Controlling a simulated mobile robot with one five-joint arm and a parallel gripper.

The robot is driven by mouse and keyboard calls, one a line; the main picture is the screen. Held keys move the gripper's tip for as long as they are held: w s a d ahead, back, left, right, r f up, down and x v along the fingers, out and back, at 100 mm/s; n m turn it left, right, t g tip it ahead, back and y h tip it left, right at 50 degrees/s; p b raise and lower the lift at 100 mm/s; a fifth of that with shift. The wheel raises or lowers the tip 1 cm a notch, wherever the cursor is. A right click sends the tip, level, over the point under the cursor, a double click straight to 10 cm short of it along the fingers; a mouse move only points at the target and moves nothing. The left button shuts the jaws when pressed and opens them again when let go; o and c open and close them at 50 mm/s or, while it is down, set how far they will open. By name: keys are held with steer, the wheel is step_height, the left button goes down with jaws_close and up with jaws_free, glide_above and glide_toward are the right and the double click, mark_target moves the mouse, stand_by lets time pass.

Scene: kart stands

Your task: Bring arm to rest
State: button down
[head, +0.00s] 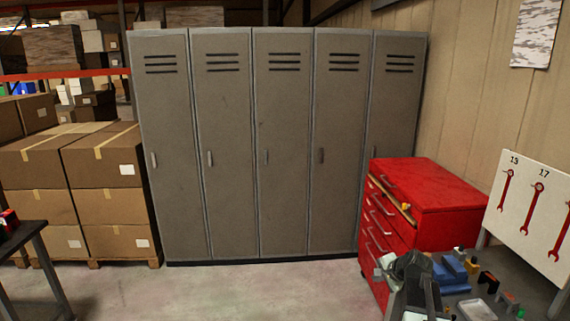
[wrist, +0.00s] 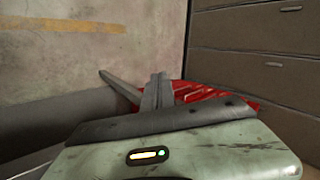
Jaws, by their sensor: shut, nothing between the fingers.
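My gripper (wrist: 158,80) shows in the wrist view with its two dark fingers together and nothing between them. Its worn pale green housing fills the bottom of that view. In the head view, part of my arm stands at the lower right, in front of the grey workbench and next to the red tool cabinet (head: 440,190). The fingertips are hard to make out there. A red slatted surface shows behind the fingers in the wrist view; I cannot tell for sure what it is.
Grey lockers (head: 283,150) line the back. Stacked cardboard boxes (head: 95,165) stand at the left, near a dark table (head: 28,232). Blue and other small items (head: 452,268) lie on the bench, below a white board with red wrenches (head: 535,215). The middle floor is clear.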

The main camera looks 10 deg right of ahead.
steer(key=s+a+f+n+g, duration=0.1)
steer(key=s+a+n, duration=0.15)
steer(key=a, duration=0.65)
steer(key=s+a+f+n+g+y, duration=0.1)
steer(key=a+f+n+g, duration=0.15)
steer(key=a, duration=0.65)
steer(key=s+a+n+g, duration=0.15)
steer(key=a+n, duration=0.25)
steer(key=a, duration=0.5)
steer(key=s+f+n+g+h, duration=0.2)
steer(key=s+n, duration=0.4)
steer(key=s, duration=0.5)
steer(key=shift+d+g, duration=0.2)
steer(key=shift+g, duration=0.3)
